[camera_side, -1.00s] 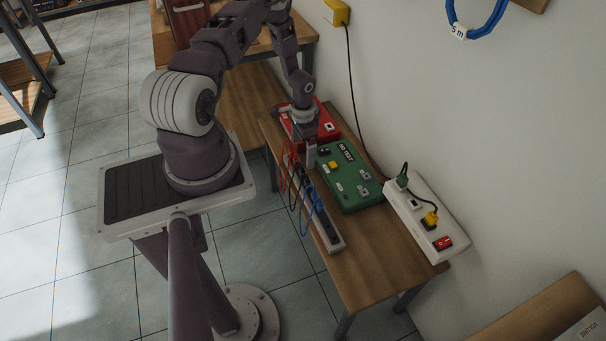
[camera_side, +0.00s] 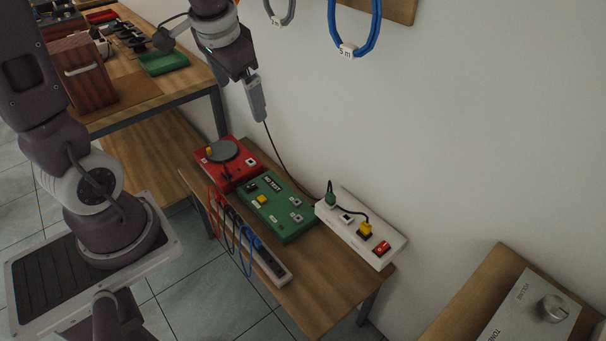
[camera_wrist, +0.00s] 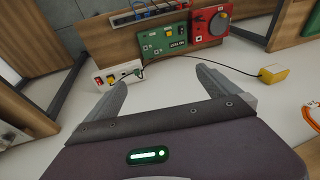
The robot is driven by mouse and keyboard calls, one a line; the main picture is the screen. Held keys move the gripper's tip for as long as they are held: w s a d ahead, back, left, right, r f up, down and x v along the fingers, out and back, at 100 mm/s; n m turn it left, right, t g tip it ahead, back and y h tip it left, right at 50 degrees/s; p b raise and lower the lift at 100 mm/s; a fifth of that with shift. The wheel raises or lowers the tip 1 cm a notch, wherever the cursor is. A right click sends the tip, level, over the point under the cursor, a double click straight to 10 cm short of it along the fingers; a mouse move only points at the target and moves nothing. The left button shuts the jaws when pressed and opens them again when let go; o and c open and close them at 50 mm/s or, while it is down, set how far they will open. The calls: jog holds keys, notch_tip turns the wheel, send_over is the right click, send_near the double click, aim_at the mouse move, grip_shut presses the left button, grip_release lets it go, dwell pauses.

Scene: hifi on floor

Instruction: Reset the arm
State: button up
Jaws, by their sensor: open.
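My gripper (camera_side: 257,97) is raised in the air above and behind the low bench, close to the wall in the side view. In the wrist view my gripper (camera_wrist: 160,85) shows two fingers spread apart with nothing between them. My arm rises from its base at the left of the side view. The space around the fingers is free of contact as far as I can see.
A low wooden bench (camera_side: 318,275) holds a red box (camera_side: 229,163), a green box (camera_side: 276,207), a white strip (camera_side: 345,217) and a socket strip (camera_side: 272,266) with cables. A blue cable coil (camera_side: 332,25) hangs on the wall. A yellow plug block (camera_wrist: 274,73) shows in the wrist view.

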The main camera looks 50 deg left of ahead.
jog(key=s+d+r+t+h, duration=0.2)
jog(key=s+d+r, duration=0.3)
jog(key=s+d, duration=0.6)
jog(key=s, duration=0.3)
jog(key=shift+d+r+t, duration=0.2)
jog(key=shift+d+t, duration=0.05)
jog(key=shift+t, duration=0.15)
